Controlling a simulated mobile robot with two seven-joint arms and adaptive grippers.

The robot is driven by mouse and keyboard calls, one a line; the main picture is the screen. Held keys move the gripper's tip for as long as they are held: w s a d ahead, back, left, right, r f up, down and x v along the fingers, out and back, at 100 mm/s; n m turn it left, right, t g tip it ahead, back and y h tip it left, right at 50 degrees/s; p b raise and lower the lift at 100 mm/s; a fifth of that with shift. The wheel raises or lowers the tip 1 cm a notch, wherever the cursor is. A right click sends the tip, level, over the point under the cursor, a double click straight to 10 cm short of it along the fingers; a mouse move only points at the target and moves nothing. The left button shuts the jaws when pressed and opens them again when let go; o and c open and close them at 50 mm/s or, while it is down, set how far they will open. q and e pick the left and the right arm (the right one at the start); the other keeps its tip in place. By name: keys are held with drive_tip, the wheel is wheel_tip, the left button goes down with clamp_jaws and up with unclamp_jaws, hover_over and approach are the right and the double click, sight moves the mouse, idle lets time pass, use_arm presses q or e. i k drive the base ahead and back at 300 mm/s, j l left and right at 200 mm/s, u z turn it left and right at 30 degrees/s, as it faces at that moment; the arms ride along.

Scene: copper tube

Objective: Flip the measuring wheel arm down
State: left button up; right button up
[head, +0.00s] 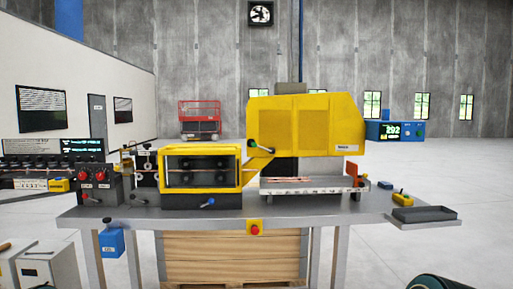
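On the grey workbench stands a yellow-framed box (201,167) with a clear front and dark rollers inside. To its left is a small black unit with light round parts (146,163); it may carry the measuring wheel, but it is too small to tell which part is the arm or whether it is up or down. A dark lever with a green end (252,144) sits at the lower left of the big yellow machine cover (305,124). Neither of my grippers is in view.
The workbench (330,216) has a blue box (111,241) at its left and a grey tray (424,214) at its right. A red-knobbed control box (96,185) stands at the left end. A red emergency button (254,228) is on the front edge.

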sight(251, 143)
drive_tip(key=i+u, duration=0.15)
drive_tip(key=i, duration=0.45)
drive_tip(key=i+l+u, duration=0.15)
drive_tip(key=i, duration=0.4)
drive_tip(key=i+l+u, duration=0.15)
drive_tip(key=i, duration=0.45)
